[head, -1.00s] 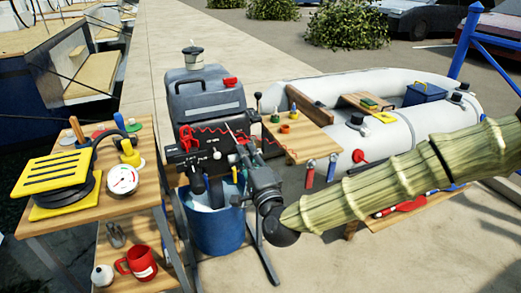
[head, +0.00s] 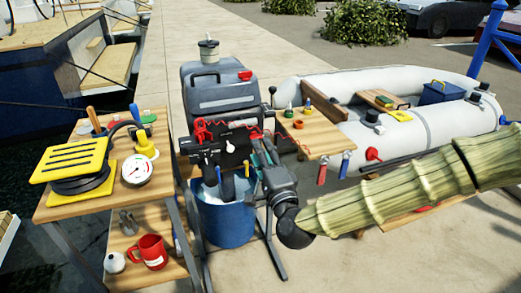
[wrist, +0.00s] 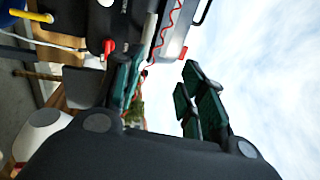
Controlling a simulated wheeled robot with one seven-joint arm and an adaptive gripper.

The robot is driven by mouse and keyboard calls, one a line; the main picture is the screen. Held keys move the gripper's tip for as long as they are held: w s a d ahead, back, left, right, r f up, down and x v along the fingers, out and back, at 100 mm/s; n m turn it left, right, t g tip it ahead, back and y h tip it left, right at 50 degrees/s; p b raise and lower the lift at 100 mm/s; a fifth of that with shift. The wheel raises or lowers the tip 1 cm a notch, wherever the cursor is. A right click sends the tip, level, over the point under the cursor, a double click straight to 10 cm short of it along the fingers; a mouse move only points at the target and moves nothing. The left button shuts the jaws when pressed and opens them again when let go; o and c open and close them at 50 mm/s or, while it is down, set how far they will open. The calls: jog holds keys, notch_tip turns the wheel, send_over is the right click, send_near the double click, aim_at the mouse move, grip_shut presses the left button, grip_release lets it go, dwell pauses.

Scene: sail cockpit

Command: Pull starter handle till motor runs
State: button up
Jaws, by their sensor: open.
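The grey outboard motor (head: 222,97) stands in the middle of the head view, with its lower part in a blue bucket (head: 225,225). A small red grip (head: 245,76) sits on its cowling; I cannot tell for sure whether it is the starter handle. A red coiled cord (head: 203,128) hangs at the black front panel. My gripper (head: 258,158) is just right of the panel, its dark green fingers apart. In the wrist view, my gripper (wrist: 160,88) is open, with nothing clearly between its fingers. The motor's edge and a red part (wrist: 109,47) show beside the left finger.
A wooden side table (head: 75,205) with a yellow foot pump (head: 72,160) and a gauge (head: 136,172) stands at left. A small wooden board (head: 315,135) with tools is right of the motor. A grey inflatable boat (head: 400,140) lies behind.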

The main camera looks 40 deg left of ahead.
jog(key=v, duration=1)
jog(key=shift+d, duration=0.25)
jog(key=shift+s, duration=0.15)
jog(key=s+d+f+n+g+h, duration=0.25)
jog(key=d+f, duration=0.45)
jog(key=f, duration=0.5)
jog(key=s+d+f+n+g+h, duration=0.15)
jog(key=d+f+h, duration=0.25)
jog(key=d+f, duration=0.55)
jog(key=s+d+f+n+g+h, duration=0.1)
jog(key=s+d+f+g+h, duration=0.15)
jog(key=d+f, duration=0.7)
jog(key=s+d+f+n+g+h, duration=0.1)
jog(key=s+d+f+g+h, duration=0.1)
jog(key=s+d+f, duration=0.45)
jog(key=s+d+f+g+h, duration=0.1)
jog(key=s+d+f+h, duration=0.15)
jog(key=d, duration=0.75)
jog(key=s+d+f+n+g+h, duration=0.1)
jog(key=s+d+f+g+h, duration=0.15)
jog(key=s+d+f, duration=0.4)
notch_tip(320, 180, up, 18)
jog(key=w+d+p, duration=0.1)
jog(key=w+p, duration=0.1)
jog(key=p, duration=1.4)
jog(key=shift+d+h, duration=0.3)
